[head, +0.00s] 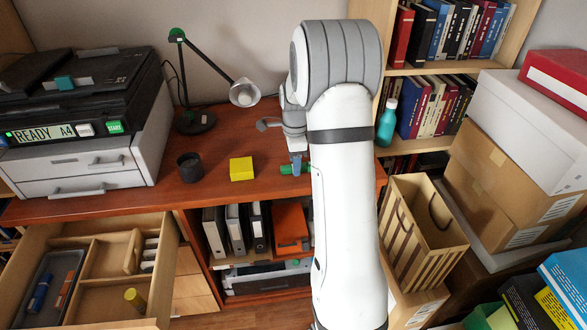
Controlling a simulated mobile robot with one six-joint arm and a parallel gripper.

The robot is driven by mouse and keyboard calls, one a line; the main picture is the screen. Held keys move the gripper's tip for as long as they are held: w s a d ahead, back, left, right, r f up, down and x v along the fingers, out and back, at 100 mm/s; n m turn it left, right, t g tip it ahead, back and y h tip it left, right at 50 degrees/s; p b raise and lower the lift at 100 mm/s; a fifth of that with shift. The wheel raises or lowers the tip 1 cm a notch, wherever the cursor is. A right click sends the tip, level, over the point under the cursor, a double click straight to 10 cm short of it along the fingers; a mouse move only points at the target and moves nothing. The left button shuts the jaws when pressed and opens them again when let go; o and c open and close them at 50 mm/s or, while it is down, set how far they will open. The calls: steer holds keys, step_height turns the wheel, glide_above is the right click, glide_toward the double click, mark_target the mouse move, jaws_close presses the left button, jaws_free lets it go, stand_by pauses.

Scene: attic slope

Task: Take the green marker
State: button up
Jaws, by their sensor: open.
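The green marker (287,170) lies on its side on the reddish wooden desk (225,187), near the front edge. My gripper (297,168) is open and points down right at the marker. A bluish finger crosses in front of the marker's middle, and green shows on both sides of it. I cannot tell whether the fingers touch the marker. My own arm hides the desk to the right.
A yellow block (241,168) and a dark cup (190,167) stand left of the marker. A desk lamp (244,91) stands behind. A printer (80,120) fills the left. Below, an open drawer (105,323) juts out. A striped bag (425,235) stands right.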

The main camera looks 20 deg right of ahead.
steer(key=shift+f, duration=0.35)
steer(key=shift+c, duration=0.2)
jaws_close()
